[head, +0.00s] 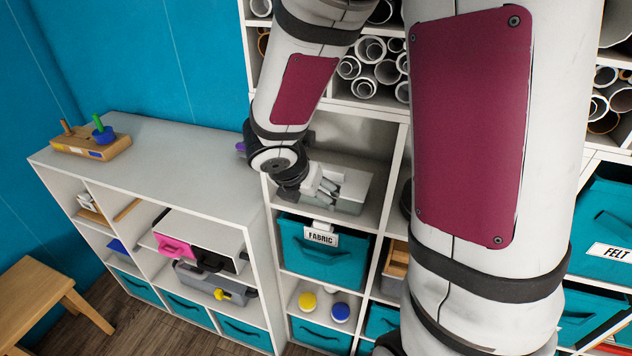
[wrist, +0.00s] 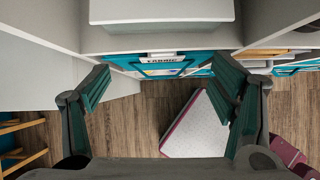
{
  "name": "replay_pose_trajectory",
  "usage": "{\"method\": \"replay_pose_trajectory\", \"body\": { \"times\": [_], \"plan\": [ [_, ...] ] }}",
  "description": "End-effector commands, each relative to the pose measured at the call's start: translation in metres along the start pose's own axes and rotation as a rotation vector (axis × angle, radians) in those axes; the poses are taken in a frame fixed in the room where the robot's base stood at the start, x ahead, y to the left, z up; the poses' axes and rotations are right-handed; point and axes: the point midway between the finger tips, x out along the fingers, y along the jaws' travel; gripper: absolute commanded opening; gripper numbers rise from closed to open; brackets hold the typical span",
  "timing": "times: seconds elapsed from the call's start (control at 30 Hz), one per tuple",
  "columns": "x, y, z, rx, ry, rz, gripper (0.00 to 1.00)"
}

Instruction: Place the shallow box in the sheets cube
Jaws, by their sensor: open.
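A low pale grey box (head: 350,197), which looks like the shallow box, sits in the open compartment above the teal bin labelled FABRIC (head: 318,262). Its upper part is partly hidden by the end of my arm in the head view. The grey box's front edge also shows at the top of the wrist view (wrist: 160,26). My gripper (wrist: 165,82) is open, with its two dark fingers wide apart and nothing between them. It is in front of the shelf, close to the grey box. No label reading sheets is legible, so I cannot tell which cube that is.
A low white cabinet (head: 190,160) stands at the left, with a peg toy (head: 92,142) on top. A wooden stool (head: 40,295) stands on the floor. A teal bin labelled FELT (head: 608,252) is at the right. Paper rolls (head: 375,75) fill the upper shelves.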

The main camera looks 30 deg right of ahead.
Motion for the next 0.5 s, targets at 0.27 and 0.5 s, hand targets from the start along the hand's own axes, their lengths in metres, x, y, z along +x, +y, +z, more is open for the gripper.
{"method": "replay_pose_trajectory", "body": {
  "times": [0.27,0.5],
  "plan": [
    [-0.036,-0.016,0.012,0.277,-0.035,-0.013,0.78],
    [-0.116,-0.06,0.02,1.036,-0.01,-0.01,0.78]
  ]
}}
